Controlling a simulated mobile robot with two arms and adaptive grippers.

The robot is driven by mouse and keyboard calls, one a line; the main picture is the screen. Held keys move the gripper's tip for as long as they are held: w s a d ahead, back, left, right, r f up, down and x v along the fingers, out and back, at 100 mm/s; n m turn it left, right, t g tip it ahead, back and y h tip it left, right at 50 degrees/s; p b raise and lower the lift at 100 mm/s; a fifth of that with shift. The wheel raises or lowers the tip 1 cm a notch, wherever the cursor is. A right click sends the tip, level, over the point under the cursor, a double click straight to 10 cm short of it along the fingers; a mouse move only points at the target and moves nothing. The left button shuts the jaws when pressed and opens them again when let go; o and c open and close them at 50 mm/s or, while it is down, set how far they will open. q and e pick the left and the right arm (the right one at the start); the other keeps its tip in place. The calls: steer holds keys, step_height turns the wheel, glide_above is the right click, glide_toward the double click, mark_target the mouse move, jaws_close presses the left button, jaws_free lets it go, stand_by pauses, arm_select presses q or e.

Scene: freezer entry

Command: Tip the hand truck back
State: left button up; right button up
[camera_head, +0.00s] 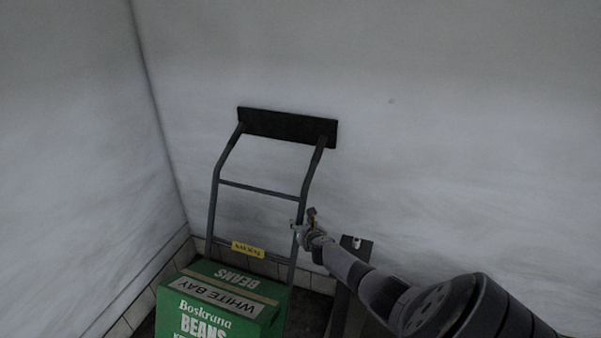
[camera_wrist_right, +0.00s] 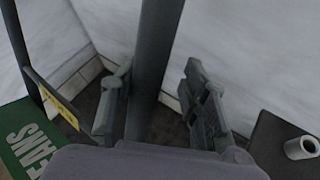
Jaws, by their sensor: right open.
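The hand truck (camera_head: 258,190) stands upright near the white wall, with a dark plate at the top of its grey tubular frame. A green box of beans (camera_head: 215,290) sits at its lower front. My right gripper (camera_head: 304,222) is at the frame's right upright. In the right wrist view the gripper (camera_wrist_right: 158,105) is open, with the upright tube (camera_wrist_right: 157,45) between its two fingers. A gap shows between the tube and the right finger; contact on the left side is hard to tell. My left gripper is not in view.
White walls (camera_head: 420,120) meet in a corner behind and left of the hand truck. A dark post or panel (camera_head: 352,270) with a small light cylinder stands right of the truck, close to my right arm. A yellow label (camera_head: 248,250) is on the truck's lower crossbar.

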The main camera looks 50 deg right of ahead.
steer(key=shift+a+r, duration=0.1)
steer(key=shift+a, duration=0.1)
steer(key=shift+s+a+r, duration=0.1)
steer(key=shift+s+r, duration=0.15)
steer(key=shift+s, duration=0.1)
steer(key=v, duration=1.1)
steer(key=shift+f, duration=0.15)
